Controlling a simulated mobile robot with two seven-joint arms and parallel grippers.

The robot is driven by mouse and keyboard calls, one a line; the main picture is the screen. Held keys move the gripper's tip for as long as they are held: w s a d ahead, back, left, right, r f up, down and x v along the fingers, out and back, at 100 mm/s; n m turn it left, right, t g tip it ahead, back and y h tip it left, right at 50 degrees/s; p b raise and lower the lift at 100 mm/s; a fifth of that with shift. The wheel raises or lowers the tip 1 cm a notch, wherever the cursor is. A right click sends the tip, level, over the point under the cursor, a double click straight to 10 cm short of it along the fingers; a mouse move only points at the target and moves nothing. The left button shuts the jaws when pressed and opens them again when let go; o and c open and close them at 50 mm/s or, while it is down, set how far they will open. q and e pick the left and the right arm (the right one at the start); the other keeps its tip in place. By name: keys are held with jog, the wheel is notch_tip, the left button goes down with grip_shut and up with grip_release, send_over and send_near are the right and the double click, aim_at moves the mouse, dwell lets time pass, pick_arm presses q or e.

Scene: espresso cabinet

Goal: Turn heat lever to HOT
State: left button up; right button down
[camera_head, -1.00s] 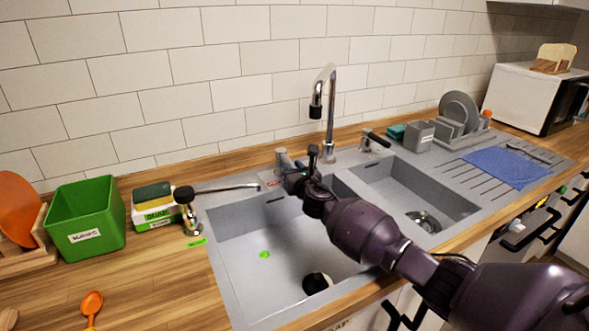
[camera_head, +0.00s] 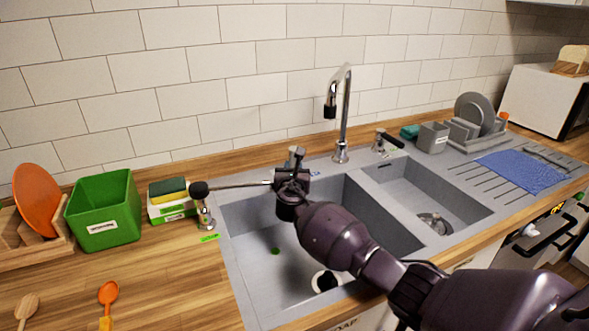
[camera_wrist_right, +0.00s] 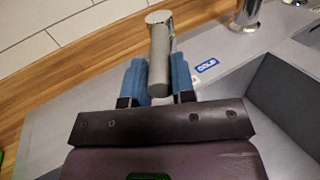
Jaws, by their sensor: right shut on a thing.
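The grey cylindrical heat lever (camera_wrist_right: 159,62) stands on a chrome base at the back rim of the sink, left of the tall tap. In the right wrist view it lies between the blue finger pads of my right gripper (camera_wrist_right: 160,82), which is shut on it. A blue COLD label (camera_wrist_right: 207,66) is on the rim to the right of the lever. In the head view my right gripper (camera_head: 292,173) is at the lever and hides its lower part; the lever's top (camera_head: 296,154) shows behind it. My left gripper is out of view.
The tall chrome tap (camera_head: 342,120) and a black-handled lever (camera_head: 389,142) stand to the right. A chrome dispenser with a long spout (camera_head: 203,206) is at the left. The sink basin (camera_head: 275,270) lies below my right arm. A green bin (camera_head: 104,212) stands far left.

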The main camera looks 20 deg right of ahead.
jog(key=c, duration=1)
grip_release()
jog(key=shift+o, duration=0.2)
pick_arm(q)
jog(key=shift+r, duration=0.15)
pick_arm(e)
jog(key=shift+s, duration=0.1)
jog(key=shift+s+a+r+p, duration=0.1)
jog(key=shift+s+a+p, duration=0.1)
jog(key=shift+p, duration=0.1)
pick_arm(q)
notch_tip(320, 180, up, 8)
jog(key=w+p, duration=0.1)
jog(key=p, duration=0.5)
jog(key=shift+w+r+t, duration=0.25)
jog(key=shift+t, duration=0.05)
pick_arm(e)
jog(key=v, duration=1)
